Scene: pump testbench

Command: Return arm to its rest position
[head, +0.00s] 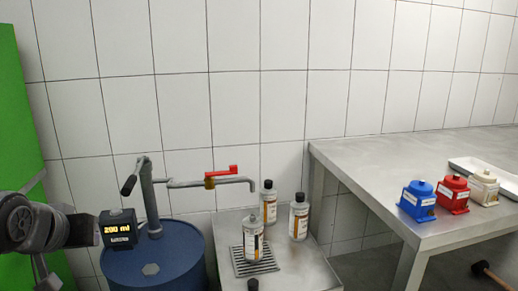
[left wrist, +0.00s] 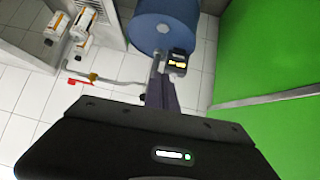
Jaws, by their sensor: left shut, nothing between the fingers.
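My left arm (head: 30,225) comes in at the left edge of the head view, and its dark end is by the 200 ml display (head: 118,229). In the left wrist view my left gripper (left wrist: 160,93) is shut and empty, pointing toward the pump and blue drum. The grey hand pump (head: 150,200) stands on the blue drum (head: 170,258). Its spout pipe has a red valve handle (head: 222,170). A bottle (head: 253,240) stands on the drain grate below the pipe. My right gripper is in neither view.
Two more bottles (head: 268,203) (head: 299,217) stand behind the grate on the steel stand (head: 312,270). A steel table (head: 380,165) at right holds blue, red and white boxes (head: 453,193) and a tray (head: 490,170). A green panel (head: 18,120) is close at left.

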